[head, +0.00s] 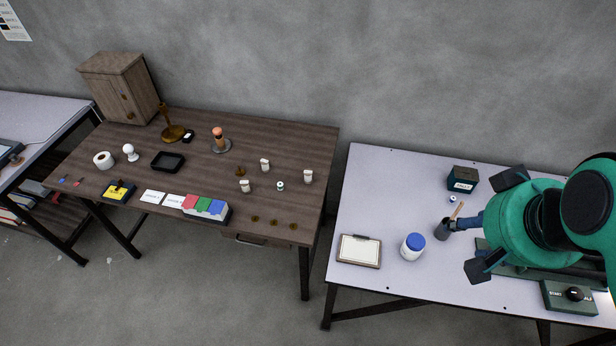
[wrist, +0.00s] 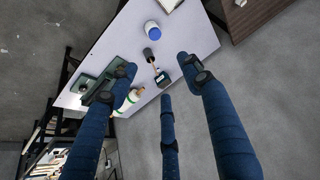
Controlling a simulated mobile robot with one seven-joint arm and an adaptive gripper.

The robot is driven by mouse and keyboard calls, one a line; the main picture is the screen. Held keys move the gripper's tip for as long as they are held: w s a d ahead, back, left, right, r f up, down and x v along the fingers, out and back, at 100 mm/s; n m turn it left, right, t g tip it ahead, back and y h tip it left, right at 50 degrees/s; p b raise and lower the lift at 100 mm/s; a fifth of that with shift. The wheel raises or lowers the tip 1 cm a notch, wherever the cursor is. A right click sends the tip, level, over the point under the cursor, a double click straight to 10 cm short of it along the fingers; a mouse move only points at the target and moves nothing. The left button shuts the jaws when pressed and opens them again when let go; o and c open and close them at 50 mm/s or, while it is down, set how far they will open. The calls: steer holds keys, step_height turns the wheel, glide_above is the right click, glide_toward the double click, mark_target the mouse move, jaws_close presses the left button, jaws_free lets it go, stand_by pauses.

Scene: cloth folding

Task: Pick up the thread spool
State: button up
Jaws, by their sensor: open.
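A small pale cylinder with a teal band (head: 280,185) lies toward the right of the wooden table and looks like a thread spool; it is too small to be sure. Several small white pieces with dark tops, such as one (head: 308,177), stand around it. My gripper (head: 478,225) is over the white table at the right, well apart from the small cylinder. Its blue fingers are spread and empty; they also show in the wrist view (wrist: 160,78). I cannot make out the spool in the wrist view.
The white table (head: 375,200) holds a blue-lidded jar (head: 413,246), a dark cup (head: 443,230), a clipboard (head: 359,251) and a dark box (head: 462,179). The wooden table (head: 290,140) carries a cabinet (head: 122,88) and a black tray (head: 168,161). A gap separates the tables.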

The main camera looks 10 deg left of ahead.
steer(key=w+a+r+m+g+p, duration=0.15)
steer(key=w+a, duration=0.25)
steer(key=w, duration=0.4)
steer(key=w+a+p, duration=0.2)
steer(key=w+a, duration=0.2)
steer(key=w, duration=0.4)
steer(key=w+a+m+g+p, duration=0.1)
steer(key=w+a, duration=0.2)
steer(key=w, duration=0.5)
steer(key=m+g+p, duration=0.3)
steer(key=p, duration=0.4)
glide_above(307, 172)
step_height(307, 172, down, 30)
steer(key=shift+d+f, duration=0.1)
steer(key=shift+f, duration=0.05)
steer(key=shift+f, duration=0.15)
steer(key=shift+f, duration=4.15)
steer(key=shift+f, duration=0.15)
